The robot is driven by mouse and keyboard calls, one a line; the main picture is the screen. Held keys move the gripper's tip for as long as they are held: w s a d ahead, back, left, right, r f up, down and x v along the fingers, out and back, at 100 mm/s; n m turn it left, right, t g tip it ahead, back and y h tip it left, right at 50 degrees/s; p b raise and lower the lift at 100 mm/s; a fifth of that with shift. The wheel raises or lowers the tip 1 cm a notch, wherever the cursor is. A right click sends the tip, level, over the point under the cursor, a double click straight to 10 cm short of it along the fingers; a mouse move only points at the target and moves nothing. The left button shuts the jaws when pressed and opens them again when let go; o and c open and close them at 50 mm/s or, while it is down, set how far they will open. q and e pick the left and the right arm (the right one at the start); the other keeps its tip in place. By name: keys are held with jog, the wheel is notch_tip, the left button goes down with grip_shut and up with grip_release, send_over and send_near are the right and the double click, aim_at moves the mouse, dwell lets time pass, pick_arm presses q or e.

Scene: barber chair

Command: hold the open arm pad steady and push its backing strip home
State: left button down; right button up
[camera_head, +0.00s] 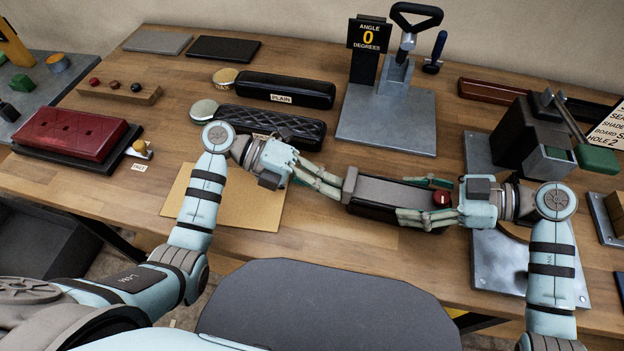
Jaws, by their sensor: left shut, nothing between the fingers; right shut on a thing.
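The open arm pad (385,213) is a long black body lying on the bench in front of me. A grey strip (390,193), apparently its backing strip, lies along its top, with a pale upright end block (350,184) at the left. My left gripper (338,186) is shut and empty, its fingertips at or very near that end block; I cannot tell whether they touch. My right gripper (412,200) is shut across the pad's right part, one finger in front and one behind. Its hand hides the pad's right end. How far the strip is seated is unclear.
A tan sheet (225,200) lies under my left arm. Behind are black pads (285,90), a metal stand with an angle sign (368,36), and a clamp (540,135) at right. A red pad (70,130) is at left. A chair back (325,310) stands in front.

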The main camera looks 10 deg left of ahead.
pick_arm(q)
jog(key=shift+d, duration=0.4)
jog(key=v, duration=0.9)
jog(key=f+v, duration=0.1)
jog(key=v, duration=0.4)
jog(key=shift+a, duration=0.15)
pick_arm(e)
jog(key=o, duration=1.7)
jog(key=shift+d, duration=0.15)
